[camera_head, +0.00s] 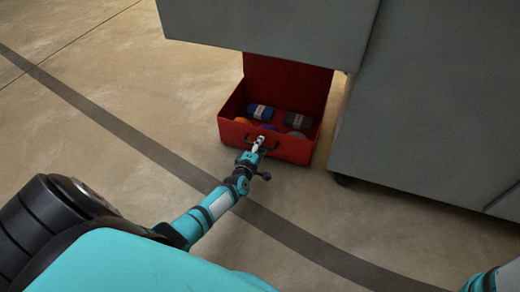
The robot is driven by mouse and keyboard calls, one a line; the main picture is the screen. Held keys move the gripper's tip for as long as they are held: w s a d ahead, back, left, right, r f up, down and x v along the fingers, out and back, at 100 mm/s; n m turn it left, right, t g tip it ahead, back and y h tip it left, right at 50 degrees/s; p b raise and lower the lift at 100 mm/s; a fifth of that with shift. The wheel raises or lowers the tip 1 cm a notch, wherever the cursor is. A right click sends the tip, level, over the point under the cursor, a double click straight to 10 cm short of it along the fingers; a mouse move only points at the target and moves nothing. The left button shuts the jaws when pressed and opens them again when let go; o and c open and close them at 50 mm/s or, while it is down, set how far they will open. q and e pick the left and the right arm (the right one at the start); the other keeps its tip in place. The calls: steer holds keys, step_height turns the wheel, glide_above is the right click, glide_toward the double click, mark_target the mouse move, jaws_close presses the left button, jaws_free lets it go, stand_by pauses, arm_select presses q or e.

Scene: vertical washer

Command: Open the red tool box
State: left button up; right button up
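The red tool box (293,150) stands on the floor, partly under the overhanging grey machine. Its lid (285,85) is raised at the back, and the machine hides the lid's upper edge. Inside lie a blue item (260,111), a dark grey item (298,120) and some smaller orange, blue and grey things. My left gripper (258,143) is at the box's front wall, by the dark handle (265,141). It is too small in the picture to tell whether its fingers are open or touch the handle. My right gripper is out of view.
The grey machine (430,100) fills the upper right and overhangs the box.

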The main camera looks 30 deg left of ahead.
arm_select(q)
steer(key=shift+w, duration=0.1)
jaws_close()
stand_by(0.5)
